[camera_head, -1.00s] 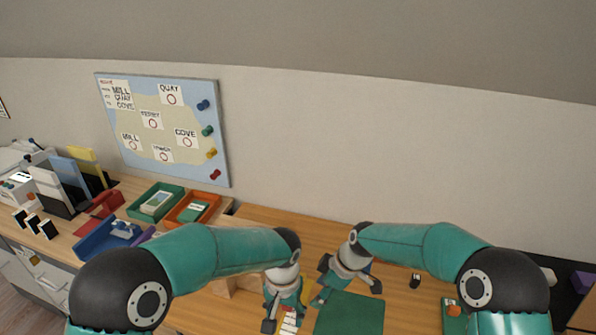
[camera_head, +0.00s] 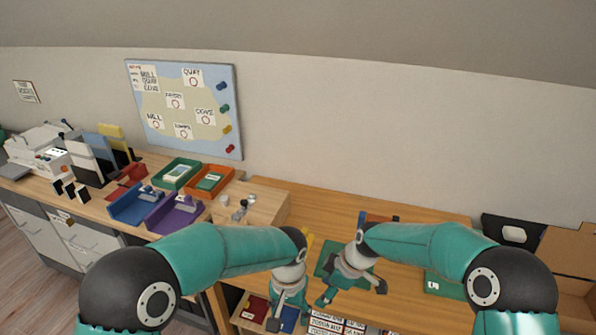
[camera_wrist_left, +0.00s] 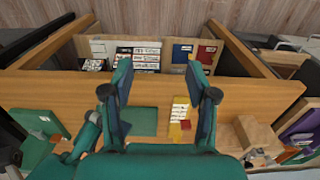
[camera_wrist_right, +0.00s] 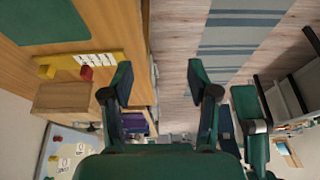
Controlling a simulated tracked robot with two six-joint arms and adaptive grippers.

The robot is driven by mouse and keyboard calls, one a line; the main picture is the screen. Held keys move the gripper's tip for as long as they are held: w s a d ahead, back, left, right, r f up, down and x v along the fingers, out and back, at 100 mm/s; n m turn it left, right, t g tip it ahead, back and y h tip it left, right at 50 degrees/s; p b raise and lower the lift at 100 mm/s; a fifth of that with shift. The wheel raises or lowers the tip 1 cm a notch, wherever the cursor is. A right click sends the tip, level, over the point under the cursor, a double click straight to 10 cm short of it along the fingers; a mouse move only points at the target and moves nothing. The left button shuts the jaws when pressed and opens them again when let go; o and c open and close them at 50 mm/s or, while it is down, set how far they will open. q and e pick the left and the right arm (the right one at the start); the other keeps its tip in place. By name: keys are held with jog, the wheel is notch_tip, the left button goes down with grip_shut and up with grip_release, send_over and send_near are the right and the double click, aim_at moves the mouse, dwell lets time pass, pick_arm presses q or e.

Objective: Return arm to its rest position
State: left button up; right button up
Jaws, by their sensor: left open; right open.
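My two teal arms reach forward and bend inward over the desk, with their grippers close together. My left gripper (camera_head: 288,318) is the lower one, pointing down in front of the desk edge; its jaws are open and empty in the left wrist view (camera_wrist_left: 158,80). My right gripper (camera_head: 352,292) is just right of it and a little higher, over the desk's near part. Its jaws are open with nothing between them in the right wrist view (camera_wrist_right: 159,80). I cannot tell in the head view whether the two grippers touch.
The wooden desk (camera_head: 420,262) has a green mat (camera_wrist_left: 142,121) and a yellow strip with cards (camera_wrist_right: 92,60). Shelves with cards (camera_head: 254,308) show below. Blue (camera_head: 125,209) and purple (camera_head: 165,220) trays stand left. A black bin (camera_head: 490,224) and cardboard box (camera_head: 568,252) stand right.

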pick_arm(q)
jog(key=s+a+f+n+g, duration=0.3)
jog(key=s+a+f, duration=0.5)
jog(key=a+f, duration=0.3)
pick_arm(e)
jog(key=s+d+f+m+g, duration=0.2)
jog(key=s+d+f, duration=0.3)
jog(key=s+f, duration=0.45)
pick_arm(q)
jog(key=s+f+n+t+h, duration=0.2)
jog(key=s+f, duration=0.5)
jog(key=s, duration=0.5)
jog(key=shift+d+f+n+t+h, duration=0.3)
jog(key=shift+d+t+h, duration=0.1)
jog(key=shift+t+h, duration=0.5)
pick_arm(e)
jog(key=s+f+m, duration=0.3)
jog(key=s+m, duration=0.4)
jog(key=s, duration=0.1)
jog(key=s+f+m+t, duration=0.1)
jog(key=s+f+m, duration=0.3)
jog(key=s+m, duration=0.3)
jog(key=shift+s+d+f+m, duration=0.2)
jog(key=shift+s+d+m, duration=0.1)
jog(key=shift+s, duration=0.95)
